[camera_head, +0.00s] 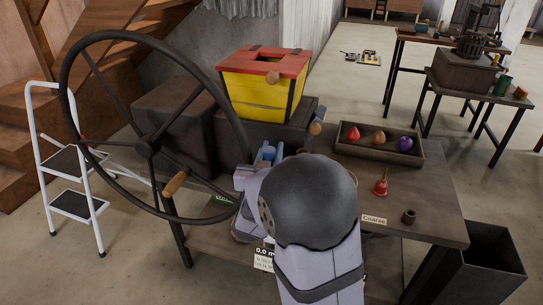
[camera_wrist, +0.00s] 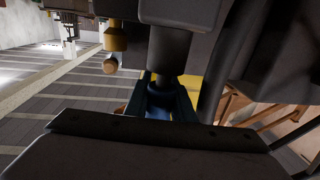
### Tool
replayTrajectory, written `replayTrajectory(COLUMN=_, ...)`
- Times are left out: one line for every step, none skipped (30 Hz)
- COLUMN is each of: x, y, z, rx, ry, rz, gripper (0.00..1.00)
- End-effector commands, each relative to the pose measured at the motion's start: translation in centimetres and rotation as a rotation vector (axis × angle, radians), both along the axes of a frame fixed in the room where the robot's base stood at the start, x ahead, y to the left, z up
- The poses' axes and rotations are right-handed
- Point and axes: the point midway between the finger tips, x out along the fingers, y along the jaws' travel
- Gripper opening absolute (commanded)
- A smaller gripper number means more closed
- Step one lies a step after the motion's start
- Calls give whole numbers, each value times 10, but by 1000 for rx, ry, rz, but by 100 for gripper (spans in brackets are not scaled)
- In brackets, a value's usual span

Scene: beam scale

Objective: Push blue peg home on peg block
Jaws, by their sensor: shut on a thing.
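My gripper (camera_wrist: 163,98) is in the middle of the wrist view, shut around a dark blue piece, apparently the blue peg (camera_wrist: 160,104). A dark round post is right behind it, and I cannot tell whether they touch. In the head view my own arm covers the gripper's working spot, with only light blue parts showing past it. I cannot make out the peg block in either view, nor how deep the peg sits.
A large dark handwheel (camera_head: 147,148) stands at the left of the table. A yellow bin with a red rim (camera_head: 265,85) stands at the back. A tray (camera_head: 420,158) with several coloured pieces, a red bell-shaped piece (camera_head: 381,183) and a small dark cup (camera_head: 408,216) are at the right.

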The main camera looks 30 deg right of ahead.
Motion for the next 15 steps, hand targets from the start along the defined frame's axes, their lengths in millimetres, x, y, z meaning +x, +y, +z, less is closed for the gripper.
replayTrajectory(x=0, y=0, z=12, rx=1, ry=-6, rz=0, gripper=1)
replayTrajectory(x=0, y=0, z=17, rx=1, ry=-7, rz=-1, gripper=1)
replayTrajectory(x=0, y=0, z=24, rx=0, ry=-6, rz=0, gripper=1)
replayTrajectory(x=0, y=0, z=29, rx=0, ry=-6, rz=0, gripper=1)
replayTrajectory(x=0, y=0, z=35, rx=0, ry=-7, rz=0, gripper=1)
replayTrajectory(x=0, y=0, z=41, rx=1, ry=-6, rz=0, gripper=1)
replayTrajectory(x=0, y=0, z=46, rx=1, ry=-7, rz=-1, gripper=1)
replayTrajectory(x=0, y=0, z=51, rx=1, ry=-6, rz=0, gripper=1)
replayTrajectory(x=0, y=0, z=57, rx=1, ry=-6, rz=0, gripper=1)
replayTrajectory(x=0, y=0, z=62, rx=0, ry=-6, rz=0, gripper=1)
replayTrajectory(x=0, y=0, z=65, rx=0, ry=-5, rz=0, gripper=1)
replayTrajectory(x=0, y=0, z=69, rx=1, ry=-4, rz=-1, gripper=1)
replayTrajectory(x=0, y=0, z=72, rx=1, ry=-4, rz=-1, gripper=1)
replayTrajectory(x=0, y=0, z=75, rx=0, ry=-3, rz=0, gripper=1)
replayTrajectory(x=0, y=0, z=77, rx=0, ry=-1, rz=0, gripper=1)
